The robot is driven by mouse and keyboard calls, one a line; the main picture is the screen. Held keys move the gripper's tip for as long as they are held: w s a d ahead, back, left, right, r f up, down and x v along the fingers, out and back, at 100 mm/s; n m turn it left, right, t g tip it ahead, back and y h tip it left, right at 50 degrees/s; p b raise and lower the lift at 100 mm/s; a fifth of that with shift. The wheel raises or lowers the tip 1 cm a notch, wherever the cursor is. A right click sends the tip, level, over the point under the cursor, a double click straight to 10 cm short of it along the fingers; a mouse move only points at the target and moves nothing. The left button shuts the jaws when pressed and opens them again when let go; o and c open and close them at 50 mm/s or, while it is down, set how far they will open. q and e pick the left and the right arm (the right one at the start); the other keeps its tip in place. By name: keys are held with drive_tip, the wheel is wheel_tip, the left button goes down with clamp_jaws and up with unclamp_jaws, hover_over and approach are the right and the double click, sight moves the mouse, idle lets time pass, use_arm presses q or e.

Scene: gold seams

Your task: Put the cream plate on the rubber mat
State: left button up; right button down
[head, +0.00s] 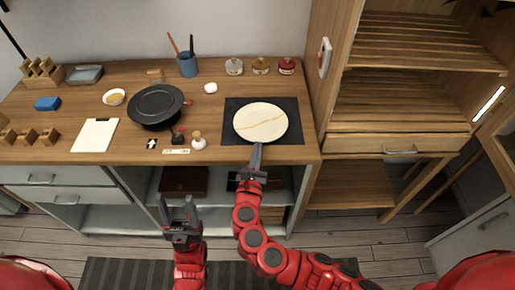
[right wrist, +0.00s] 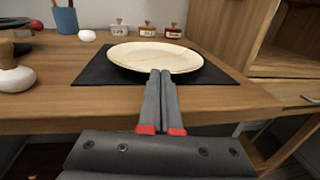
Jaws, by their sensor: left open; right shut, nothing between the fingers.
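The cream plate (head: 261,122), with a gold seam across it, lies on the dark rubber mat (head: 232,106) at the right of the wooden bench. In the right wrist view the plate (right wrist: 155,56) sits on the mat (right wrist: 95,73) just beyond my fingertips. My right gripper (head: 257,150) is shut and empty at the plate's near edge; in the right wrist view its fingers (right wrist: 161,76) overlap the near rim, and I cannot tell whether they touch it. My left gripper (head: 178,204) is open and empty, in front of the bench and below its top.
A black pan-like dish (head: 156,104), a white clipboard (head: 95,135), a blue cup with tools (head: 187,66) and several small jars (head: 260,66) stand on the bench. A small white-based stamp (head: 199,142) is left of the mat. A wooden shelf unit (head: 400,135) stands at right.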

drive_tip(key=w, duration=0.2)
drive_tip(key=shift+w+d, duration=0.3)
drive_tip(key=shift+w, duration=0.4)
drive_tip(key=shift+s+d+p, duration=0.1)
drive_tip(key=shift+s+p, duration=0.05)
drive_tip(key=shift+p, duration=0.2)
